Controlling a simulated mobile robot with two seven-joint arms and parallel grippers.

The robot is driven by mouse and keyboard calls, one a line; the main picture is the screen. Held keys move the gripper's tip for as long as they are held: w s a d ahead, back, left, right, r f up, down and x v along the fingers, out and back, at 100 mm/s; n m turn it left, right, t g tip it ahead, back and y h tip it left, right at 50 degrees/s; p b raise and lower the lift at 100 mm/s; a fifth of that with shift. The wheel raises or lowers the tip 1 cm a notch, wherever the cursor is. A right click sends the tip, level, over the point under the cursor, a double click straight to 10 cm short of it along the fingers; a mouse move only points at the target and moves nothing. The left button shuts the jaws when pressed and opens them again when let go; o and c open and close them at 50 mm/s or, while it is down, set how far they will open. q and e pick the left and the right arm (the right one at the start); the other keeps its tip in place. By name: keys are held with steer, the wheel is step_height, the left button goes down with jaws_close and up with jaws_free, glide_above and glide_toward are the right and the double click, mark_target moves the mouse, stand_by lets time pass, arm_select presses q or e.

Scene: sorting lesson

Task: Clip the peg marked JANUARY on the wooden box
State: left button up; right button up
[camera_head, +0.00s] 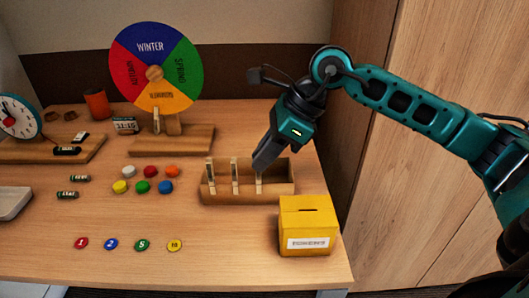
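The wooden box (276,190) is a long open tray right of the table's middle. Several pale pegs are in view: a left peg (211,174) and a middle peg (235,174) stand clipped on its front wall. A third peg (259,184) is at the front wall to their right, its upper part hidden by my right gripper. The markings are too small to read, so I cannot tell which peg says JANUARY. My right gripper (264,161) points down at the third peg; whether its fingers grip it is unclear. My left gripper is out of view.
A yellow slotted box (306,218) stands close in front of the wooden box. Coloured buttons (150,171) lie to the left. A season wheel (155,68) stands behind on its base. A wooden cabinet side (368,110) rises at the right. The front middle is mostly clear.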

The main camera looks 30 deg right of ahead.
steer(key=o, duration=0.5)
steer(key=shift+d+r, duration=0.15)
steer(key=shift+r, duration=0.1)
steer(key=p+v, duration=0.2)
steer(key=v, duration=1)
steer(key=shift+r, duration=0.15)
steer(key=shift+s+d+r, duration=0.1)
steer(key=shift+r, duration=0.05)
